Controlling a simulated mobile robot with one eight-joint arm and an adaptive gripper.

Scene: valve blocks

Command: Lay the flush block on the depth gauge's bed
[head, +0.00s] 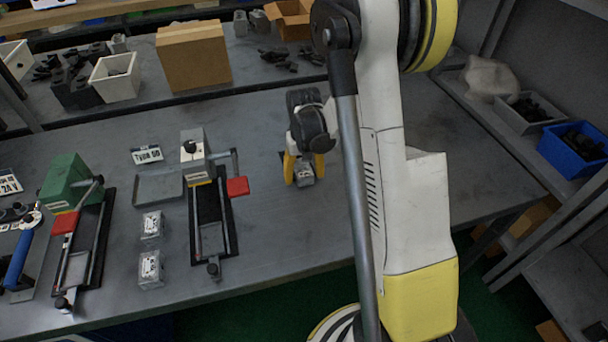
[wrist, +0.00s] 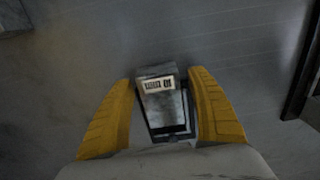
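My gripper (head: 304,178) points down at the table, right of the bench devices. In the wrist view its yellow fingers (wrist: 162,95) stand either side of a small grey block (wrist: 160,104) with a white label. Narrow gaps seem to show beside the block, so the fingers look open around it. The block also shows in the head view (head: 305,175). Two similar labelled blocks (head: 151,226) (head: 150,268) stand left of centre. A grey device with a red handle and a flat bed (head: 211,238) stands beside them. I cannot tell which block is flush or which device is the depth gauge.
A green device (head: 66,182) with a red handle stands at the left. An empty grey tray (head: 158,187) and a "Type 50" sign (head: 147,155) lie near the grey device. Cartons (head: 194,56) and bins line the back. The table between device and gripper is clear.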

